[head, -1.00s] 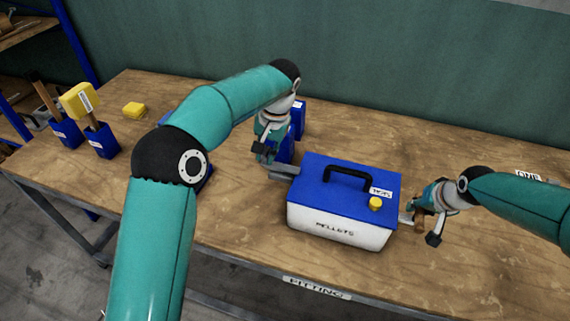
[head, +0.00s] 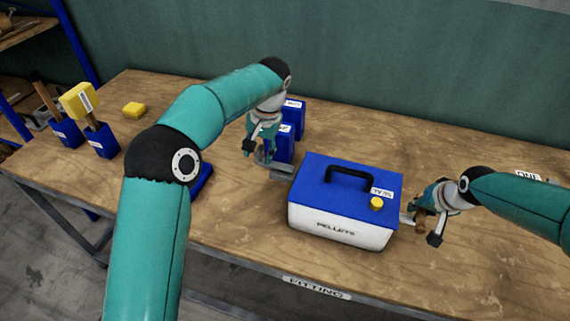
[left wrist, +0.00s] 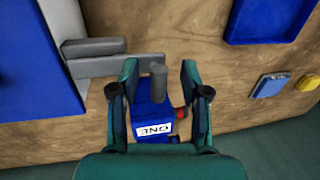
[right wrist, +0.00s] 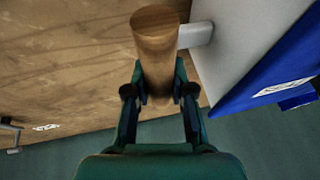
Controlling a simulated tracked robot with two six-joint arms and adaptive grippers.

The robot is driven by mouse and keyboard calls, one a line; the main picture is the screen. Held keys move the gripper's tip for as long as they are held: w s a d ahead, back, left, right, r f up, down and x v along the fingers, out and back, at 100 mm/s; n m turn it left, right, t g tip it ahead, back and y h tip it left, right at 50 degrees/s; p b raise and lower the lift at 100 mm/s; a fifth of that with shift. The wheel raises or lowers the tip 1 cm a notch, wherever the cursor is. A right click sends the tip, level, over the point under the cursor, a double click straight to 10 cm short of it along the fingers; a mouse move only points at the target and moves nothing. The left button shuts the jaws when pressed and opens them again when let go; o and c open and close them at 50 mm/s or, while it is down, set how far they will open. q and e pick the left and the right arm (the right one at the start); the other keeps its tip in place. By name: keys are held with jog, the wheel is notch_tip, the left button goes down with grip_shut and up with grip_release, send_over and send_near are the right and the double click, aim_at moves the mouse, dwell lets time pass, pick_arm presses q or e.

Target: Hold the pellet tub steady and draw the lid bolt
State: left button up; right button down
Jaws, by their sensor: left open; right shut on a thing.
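The pellet tub (head: 335,228) is a white box with a blue lid, a black handle and a yellow knob. It stands upright on the bench. The grey lid bolt (head: 283,172) sticks out from its left side. In the left wrist view the bolt (left wrist: 115,65) ends in an upright grey peg (left wrist: 158,82). My left gripper (head: 257,158) is open, its fingers (left wrist: 157,70) on either side of the peg, apart from it. My right gripper (head: 426,226) is shut on the tub's wooden side handle (right wrist: 155,45), which a pale stub joins to the tub.
Blue containers (head: 292,118) stand just behind my left gripper, one marked ONE in the left wrist view. A blue tray (head: 203,180) lies to its left, partly hidden by my arm. A yellow block (head: 134,109) and blue tool holders (head: 102,140) are further left. The bench right of the tub is mostly clear.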

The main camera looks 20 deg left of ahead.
jog(key=shift+a, duration=0.1)
pick_arm(q)
notch_tip(320, 180, up, 12)
jog(key=d, duration=0.2)
jog(key=shift+d+f, duration=0.2)
dwell(0.3)
pick_arm(e)
jog(key=c, duration=0.9)
grip_release()
